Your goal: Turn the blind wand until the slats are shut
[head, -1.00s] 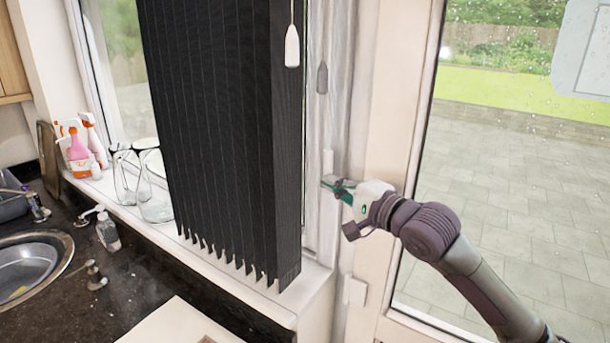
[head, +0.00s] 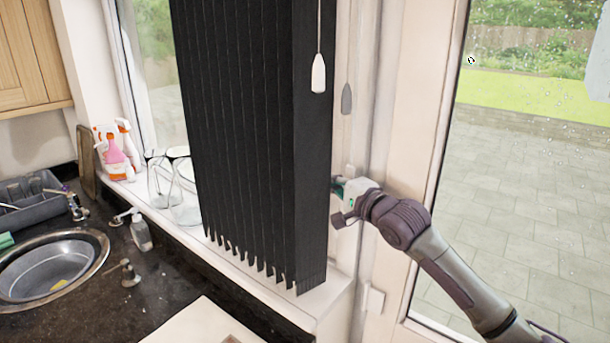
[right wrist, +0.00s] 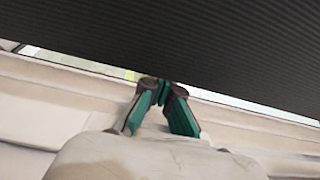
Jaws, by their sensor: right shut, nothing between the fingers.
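The dark vertical blind (head: 250,140) hangs in front of the window, its slats bunched together. A white wand end or cord weight (head: 318,75) hangs upright on a thin cord at the blind's upper right. My right gripper (head: 336,184) is well below it, apart from it, at the blind's right edge. The gripper also shows in the right wrist view (right wrist: 162,88): its green fingers meet at the tips, shut and empty, close to the blind's dark ribbed surface (right wrist: 210,45). Whether they touch the blind I cannot tell. My left gripper is out of view.
A grey shape (head: 346,98) like the white weight is on the frame behind it, perhaps its shadow. Glass jars (head: 172,180) and spray bottles (head: 115,150) stand on the sill left of the blind. A sink (head: 50,270) is at lower left. A glass door (head: 530,180) is right.

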